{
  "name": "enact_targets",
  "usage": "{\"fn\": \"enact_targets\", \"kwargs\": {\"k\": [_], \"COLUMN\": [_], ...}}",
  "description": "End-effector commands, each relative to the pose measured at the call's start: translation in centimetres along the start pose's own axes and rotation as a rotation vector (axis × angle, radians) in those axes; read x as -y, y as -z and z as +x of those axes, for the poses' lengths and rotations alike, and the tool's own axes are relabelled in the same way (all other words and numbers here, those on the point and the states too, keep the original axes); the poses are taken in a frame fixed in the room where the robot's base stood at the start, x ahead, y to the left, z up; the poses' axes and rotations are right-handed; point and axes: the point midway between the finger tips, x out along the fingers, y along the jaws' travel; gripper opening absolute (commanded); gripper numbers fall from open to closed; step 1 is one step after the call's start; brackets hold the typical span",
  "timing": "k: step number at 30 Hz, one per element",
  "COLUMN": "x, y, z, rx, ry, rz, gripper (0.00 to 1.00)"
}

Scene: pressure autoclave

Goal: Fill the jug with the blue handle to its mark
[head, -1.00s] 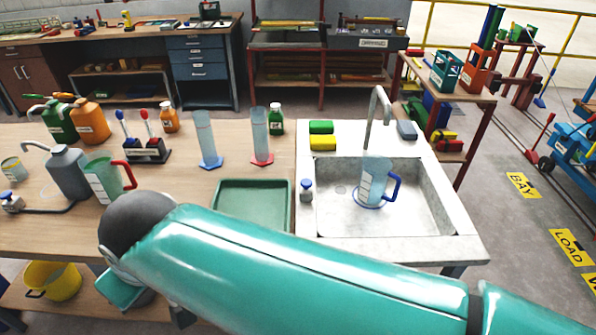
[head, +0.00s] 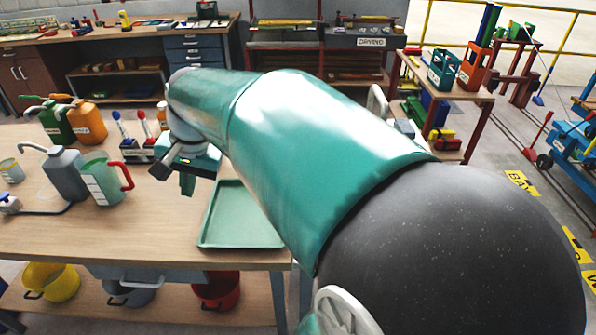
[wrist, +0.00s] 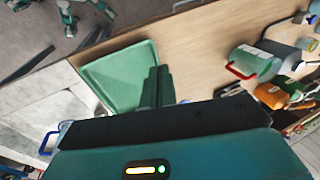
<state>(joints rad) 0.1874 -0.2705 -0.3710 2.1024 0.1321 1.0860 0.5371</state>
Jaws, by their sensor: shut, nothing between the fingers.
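The jug with the blue handle shows only in part in the wrist view, at lower left, where its blue handle (wrist: 46,143) sticks out beside the sink area (wrist: 40,105). The rest of the jug is hidden by my wrist. In the head view my arm hides the jug, the basin and most of the tap (head: 377,101). My gripper (head: 187,184) is shut and empty, pointing down above the table between the dispenser bottles and the green tray (head: 240,243). In the wrist view the shut fingers (wrist: 156,85) overlap the green tray's edge. The jug's mark and water level cannot be seen.
A green jug with a red handle (head: 102,180) and a grey pump bottle (head: 66,174) stand left of my gripper. A black rack (head: 135,149) with red and blue pieces is behind it. Buckets (head: 50,281) sit on the lower shelf. The table front is clear.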

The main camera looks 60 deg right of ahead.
Motion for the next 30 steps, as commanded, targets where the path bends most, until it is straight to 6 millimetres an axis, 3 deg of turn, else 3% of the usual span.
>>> {"fn": "enact_targets", "kwargs": {"k": [1, 6, 12, 15, 21, 30], "x": [-1.3, -6.8, -14.9, -18.4, -21.7, -21.9], "y": [2.9, 11.2, 18.9, 21.4, 23.4, 23.5], "z": [0.2, 0.0, -0.9, -1.7, -2.6, -2.6], "rx": [0.006, 0.000, -0.072, -0.121, -0.180, -0.183], "ry": [-0.022, -0.095, -0.193, -0.234, -0.274, -0.276], "rz": [0.140, 0.611, 1.123, 1.317, 1.505, 1.519], "gripper": [0.00, 0.00, 0.00, 0.00, 0.00, 0.00]}}
